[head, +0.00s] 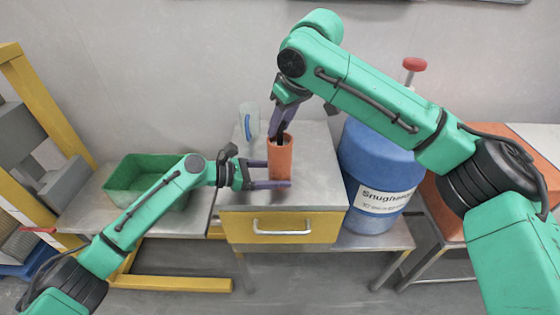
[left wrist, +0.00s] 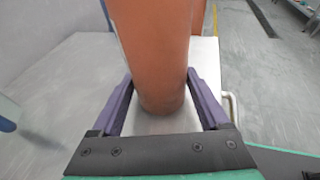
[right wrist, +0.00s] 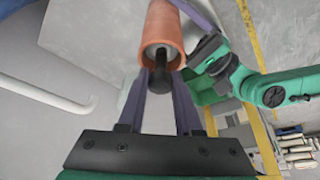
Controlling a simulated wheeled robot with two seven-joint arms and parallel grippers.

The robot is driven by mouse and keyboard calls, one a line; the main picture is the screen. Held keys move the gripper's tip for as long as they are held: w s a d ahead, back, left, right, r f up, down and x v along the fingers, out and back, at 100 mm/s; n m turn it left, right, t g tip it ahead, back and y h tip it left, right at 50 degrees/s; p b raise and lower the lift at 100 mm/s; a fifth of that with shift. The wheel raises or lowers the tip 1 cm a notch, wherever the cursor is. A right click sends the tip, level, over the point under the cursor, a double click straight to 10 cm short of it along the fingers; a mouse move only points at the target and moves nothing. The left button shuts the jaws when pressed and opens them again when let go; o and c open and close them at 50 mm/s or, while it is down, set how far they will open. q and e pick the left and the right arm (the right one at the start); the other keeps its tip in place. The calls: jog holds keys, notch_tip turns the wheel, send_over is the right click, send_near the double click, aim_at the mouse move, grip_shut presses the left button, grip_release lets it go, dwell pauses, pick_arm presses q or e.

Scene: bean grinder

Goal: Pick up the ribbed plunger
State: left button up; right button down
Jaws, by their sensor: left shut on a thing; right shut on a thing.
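An orange cylinder (head: 280,158), the grinder body, stands upright on the grey top of the drawer cabinet. My left gripper (head: 279,174) is shut around its lower part from the left; the left wrist view also shows the cylinder (left wrist: 155,50) between the fingers. The plunger's lower part is hidden inside the cylinder.
A clear container with a blue handle (head: 248,121) stands behind left on the cabinet (head: 325,185). A green bin (head: 122,190) is at left, a large blue barrel (head: 378,160) at right. The cabinet top right of the cylinder is clear.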

dwell(0.6)
notch_tip(320, 180, up, 18)
dwell(0.4)
pick_arm(q)
jog(key=o, duration=0.8)
jog(key=shift+o, duration=0.2)
